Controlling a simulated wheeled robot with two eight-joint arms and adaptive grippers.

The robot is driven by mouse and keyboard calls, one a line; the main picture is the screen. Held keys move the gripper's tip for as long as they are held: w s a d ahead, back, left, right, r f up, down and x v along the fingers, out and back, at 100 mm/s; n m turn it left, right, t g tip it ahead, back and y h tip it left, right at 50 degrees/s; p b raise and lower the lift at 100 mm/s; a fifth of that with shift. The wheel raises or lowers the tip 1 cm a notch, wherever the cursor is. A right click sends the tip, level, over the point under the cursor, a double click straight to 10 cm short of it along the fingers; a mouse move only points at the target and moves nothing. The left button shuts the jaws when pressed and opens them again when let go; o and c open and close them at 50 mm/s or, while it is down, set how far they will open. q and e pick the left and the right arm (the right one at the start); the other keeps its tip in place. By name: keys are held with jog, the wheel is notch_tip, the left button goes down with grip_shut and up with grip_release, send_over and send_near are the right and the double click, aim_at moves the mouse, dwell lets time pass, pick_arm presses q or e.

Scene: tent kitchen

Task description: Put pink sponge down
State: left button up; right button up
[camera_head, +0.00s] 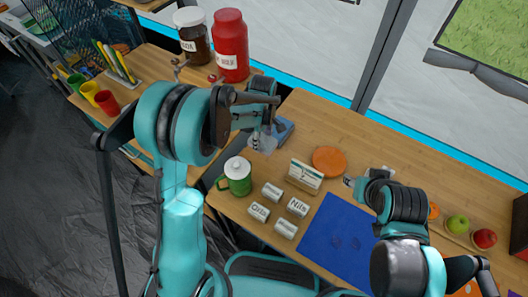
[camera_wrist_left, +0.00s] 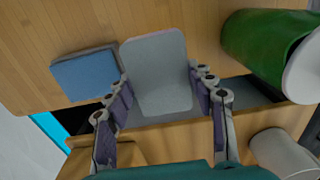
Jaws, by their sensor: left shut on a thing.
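A flat, rounded sponge (camera_wrist_left: 155,68), greyish with a faint pink edge, sits between the fingers of my left gripper (camera_wrist_left: 160,88) in the left wrist view. My left gripper (camera_head: 262,138) is shut on it. In the head view they are at the counter's left end, behind the green mug; the sponge is hard to make out there. A blue sponge (camera_wrist_left: 86,74) lies on the wood just left of the held one, and it also shows in the head view (camera_head: 284,130). Whether the held sponge touches the wood is unclear. My right gripper (camera_head: 356,183) is near the orange plate, its fingers too small to judge.
The green mug (camera_wrist_left: 264,40) stands close on the right in the wrist view. Bare wood (camera_head: 320,120) lies behind the plate.

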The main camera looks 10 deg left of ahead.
aim_at(263, 158)
pick_arm(q)
notch_tip(263, 158, down, 8)
jog(key=b, duration=0.3)
jog(key=shift+s+f, duration=0.15)
jog(key=shift+f, duration=0.05)
jog(key=shift+f, duration=0.1)
jog(key=o, duration=1.2)
